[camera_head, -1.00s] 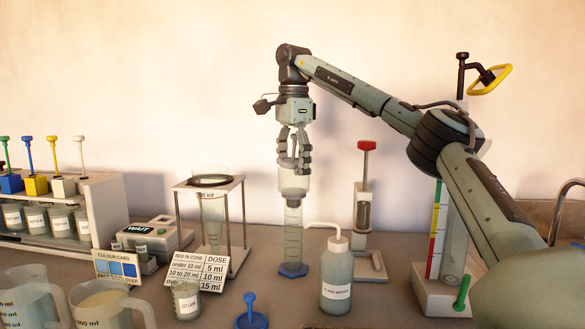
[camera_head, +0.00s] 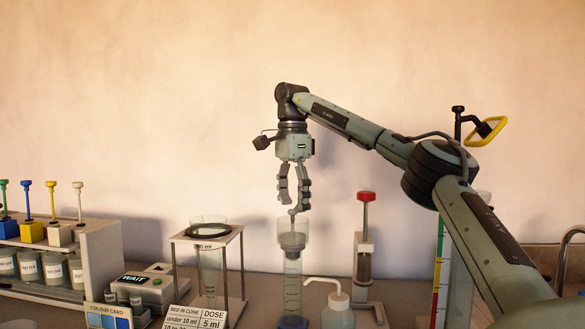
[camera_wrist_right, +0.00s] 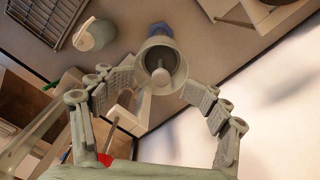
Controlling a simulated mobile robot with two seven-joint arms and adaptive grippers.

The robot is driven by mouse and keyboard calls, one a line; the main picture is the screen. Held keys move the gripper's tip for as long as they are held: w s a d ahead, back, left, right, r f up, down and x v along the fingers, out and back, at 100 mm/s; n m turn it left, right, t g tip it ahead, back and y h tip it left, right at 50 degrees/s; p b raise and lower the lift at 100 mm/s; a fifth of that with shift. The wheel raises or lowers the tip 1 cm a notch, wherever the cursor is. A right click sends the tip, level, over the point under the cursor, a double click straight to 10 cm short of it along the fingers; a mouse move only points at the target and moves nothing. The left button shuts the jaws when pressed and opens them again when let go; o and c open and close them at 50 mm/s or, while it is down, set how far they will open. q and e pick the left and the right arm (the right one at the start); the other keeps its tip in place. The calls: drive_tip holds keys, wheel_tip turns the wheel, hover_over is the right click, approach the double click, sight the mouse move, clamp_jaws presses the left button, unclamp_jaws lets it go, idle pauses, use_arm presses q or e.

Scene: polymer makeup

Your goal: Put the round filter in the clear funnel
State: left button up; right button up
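The clear funnel (camera_head: 294,229) stands upright on top of a tall clear measuring cylinder (camera_head: 292,285). The round filter (camera_head: 292,240), a grey disc with a pale knob, sits inside the funnel; from above, the right wrist view shows the disc and knob (camera_wrist_right: 161,76) within the funnel rim (camera_wrist_right: 143,54). My right gripper (camera_head: 293,206) is just above the funnel, pointing down. Its fingers are spread apart on either side of the knob and hold nothing; the gap also shows in the right wrist view (camera_wrist_right: 156,88). My left gripper is not in view.
A stand with a clear cone (camera_head: 210,262) is left of the cylinder. A wash bottle (camera_head: 338,312) and a red-topped dispenser (camera_head: 365,245) stand right. The WAIT box (camera_head: 143,286) and a rack of jars (camera_head: 95,262) are further left.

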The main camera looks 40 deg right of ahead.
sight(293, 210)
wheel_tip(293, 210, up, 8)
drive_tip(key=shift+f, duration=0.2)
